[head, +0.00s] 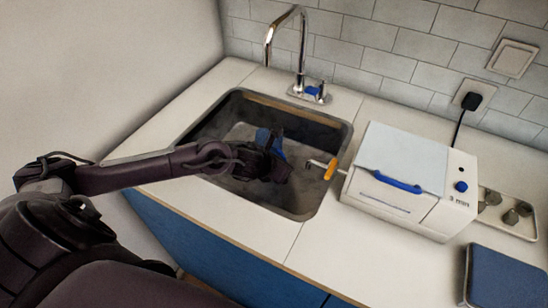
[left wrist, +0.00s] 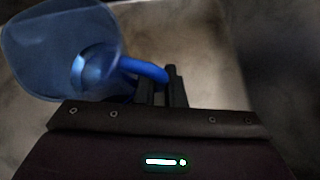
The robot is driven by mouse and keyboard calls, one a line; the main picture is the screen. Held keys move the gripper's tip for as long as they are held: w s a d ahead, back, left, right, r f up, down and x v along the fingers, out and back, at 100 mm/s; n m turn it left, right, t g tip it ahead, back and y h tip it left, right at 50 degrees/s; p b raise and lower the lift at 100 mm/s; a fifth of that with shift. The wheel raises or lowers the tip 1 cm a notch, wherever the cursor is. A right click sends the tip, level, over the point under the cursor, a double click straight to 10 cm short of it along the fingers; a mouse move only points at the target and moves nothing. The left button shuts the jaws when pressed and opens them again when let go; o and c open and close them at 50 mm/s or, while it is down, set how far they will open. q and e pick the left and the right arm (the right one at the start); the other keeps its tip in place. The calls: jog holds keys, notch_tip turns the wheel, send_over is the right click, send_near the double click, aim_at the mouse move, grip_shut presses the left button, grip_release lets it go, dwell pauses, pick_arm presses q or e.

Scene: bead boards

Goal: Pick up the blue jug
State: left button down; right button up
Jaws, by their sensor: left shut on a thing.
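The blue jug (head: 263,138) is in the sink, mostly hidden behind my left gripper (head: 272,166) in the head view. In the left wrist view the jug (left wrist: 60,45) is see-through blue, its wide body at the upper left and its curved handle (left wrist: 145,70) reaching right. My left gripper (left wrist: 164,88) is shut on the jug's handle. I cannot tell whether the jug touches the sink floor. My right gripper is not in view.
The sink (head: 305,212) has raised walls around the jug, with a tap (head: 298,40) behind it. A white box (head: 400,160) with a blue handle stands to the right, an orange-and-metal piece (head: 330,168) at its left. The front counter (head: 240,240) is clear.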

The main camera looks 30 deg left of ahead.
pick_arm(q)
notch_tip(320, 180, up, 20)
jog(key=p, duration=0.3)
jog(key=s+d+f+n+y, duration=0.1)
jog(key=s+d+f+n, duration=0.1)
jog(key=s+d, duration=0.4)
jog(key=shift+d+f+y, duration=0.3)
jog(key=shift+f, duration=0.05)
dwell(0.3)
